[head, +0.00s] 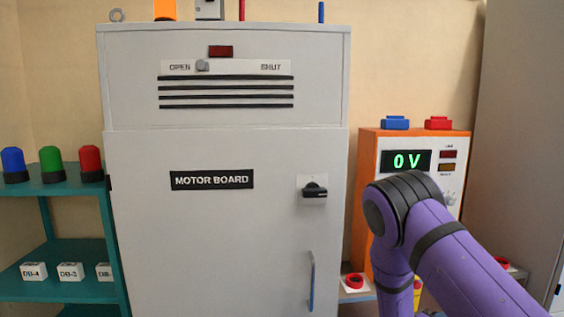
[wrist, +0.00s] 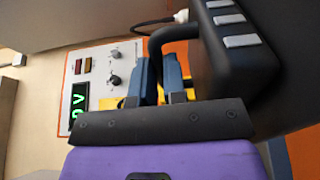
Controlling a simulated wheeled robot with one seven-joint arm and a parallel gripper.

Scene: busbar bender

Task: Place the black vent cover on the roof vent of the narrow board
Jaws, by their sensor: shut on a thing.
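In the wrist view, my gripper (wrist: 158,70) is shut on the handle of a black, box-like thing with pale rectangles on its face, which appears to be the black vent cover (wrist: 240,55). It is close to the camera and runs out of the top right of the picture. In the head view, my gripper and the cover are hidden; only my purple arm shows at the lower right. A wide grey cabinet labelled MOTOR BOARD (head: 225,230) stands in the middle, its door closed. I cannot make out a roof vent or tell which board is the narrow one.
An orange supply unit (head: 367,180) reading 0 V stands right of the cabinet, behind my arm. A tall grey panel (head: 520,150) fills the right edge. A teal shelf (head: 60,186) with blue, green and red lamps stands at left.

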